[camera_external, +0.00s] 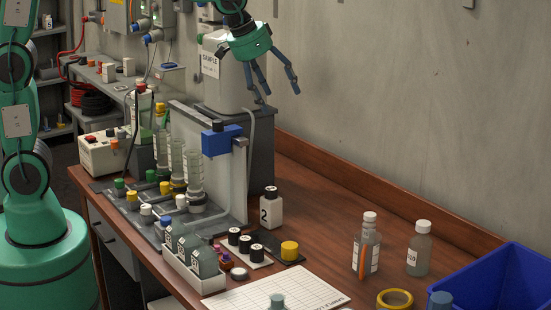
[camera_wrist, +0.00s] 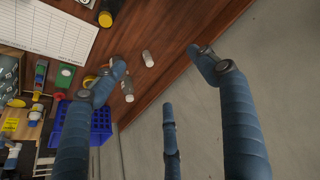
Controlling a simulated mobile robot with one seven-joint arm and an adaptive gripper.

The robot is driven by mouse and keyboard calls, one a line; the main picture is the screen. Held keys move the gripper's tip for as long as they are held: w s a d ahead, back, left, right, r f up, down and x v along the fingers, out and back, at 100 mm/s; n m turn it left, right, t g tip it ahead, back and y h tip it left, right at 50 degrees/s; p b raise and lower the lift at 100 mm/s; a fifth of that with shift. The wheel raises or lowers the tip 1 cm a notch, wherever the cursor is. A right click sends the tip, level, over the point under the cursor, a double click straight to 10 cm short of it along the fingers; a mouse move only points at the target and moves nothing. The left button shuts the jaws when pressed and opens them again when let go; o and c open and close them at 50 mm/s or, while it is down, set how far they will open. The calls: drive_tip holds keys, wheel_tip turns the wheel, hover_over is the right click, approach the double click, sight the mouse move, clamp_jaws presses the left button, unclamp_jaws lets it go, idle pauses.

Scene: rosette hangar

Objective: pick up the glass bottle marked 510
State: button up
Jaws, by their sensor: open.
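Two clear bottles with white caps stand upright on the right of the bench in the external view. The right one (camera_external: 419,256) has a small white label with dark print too small to read for sure. The left one (camera_external: 359,250) has a white label and something orange at it. In the wrist view two small bottles show, one in the open (camera_wrist: 148,59) and one beside a finger (camera_wrist: 128,90); I cannot tell their marks. My gripper (camera_external: 278,94) is open and empty, high above the bench, up and left of both bottles. Its spread fingers show in the wrist view (camera_wrist: 160,70).
A blue crate (camera_external: 490,275) stands right of the bottles. A yellow tape roll (camera_external: 395,299) lies in front of them. A white bottle marked 2 (camera_external: 271,210) and a rack of glassware (camera_external: 185,185) stand left. The wall (camera_external: 400,120) runs behind the bench.

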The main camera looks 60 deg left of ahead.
drive_tip(key=w+d+f+p, duration=0.2)
drive_tip(key=w+d+f, duration=0.1)
drive_tip(key=w+d, duration=0.5)
drive_tip(key=m+h+p, duration=0.1)
drive_tip(key=m+p, duration=0.1)
drive_tip(key=p, duration=0.5)
approach(419, 235)
drive_tip(key=shift+w+a+r+g, duration=0.4)
drive_tip(key=shift+w+a, duration=0.05)
drive_tip(key=shift+f, duration=0.1)
drive_tip(key=shift+b+x, duration=0.35)
drive_tip(key=shift+x, duration=3.9)
drive_tip(key=shift+f, duration=0.1)
drive_tip(key=shift+x, duration=2.5)
drive_tip(key=shift+d, duration=0.1)
